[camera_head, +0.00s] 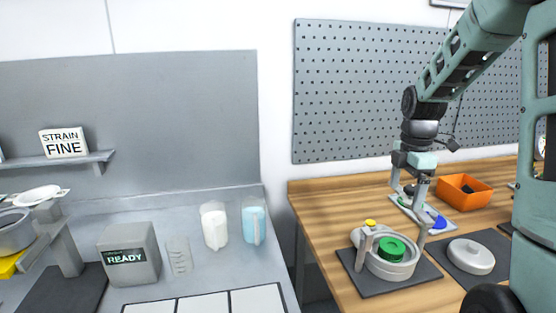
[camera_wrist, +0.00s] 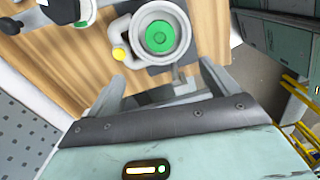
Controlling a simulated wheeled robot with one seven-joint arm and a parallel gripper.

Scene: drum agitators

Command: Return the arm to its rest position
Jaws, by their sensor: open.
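My arm reaches in from the upper right over the wooden table (camera_head: 325,215). My gripper (camera_head: 393,207) points down near a grey pot-like machine (camera_head: 374,265) with a green disc (camera_head: 391,249) in its top and a yellow knob (camera_head: 370,223) beside it. In the wrist view my gripper (camera_wrist: 160,90) shows two spread fingers with nothing held between them. The pot with its green centre (camera_wrist: 159,36) and yellow knob (camera_wrist: 119,53) lies beyond the fingertips. Whether a finger touches the pot, I cannot tell.
A grey lid (camera_head: 471,257) lies on a dark mat right of the pot. An orange bin (camera_head: 464,192) stands behind. A pegboard (camera_head: 350,90) backs the table.

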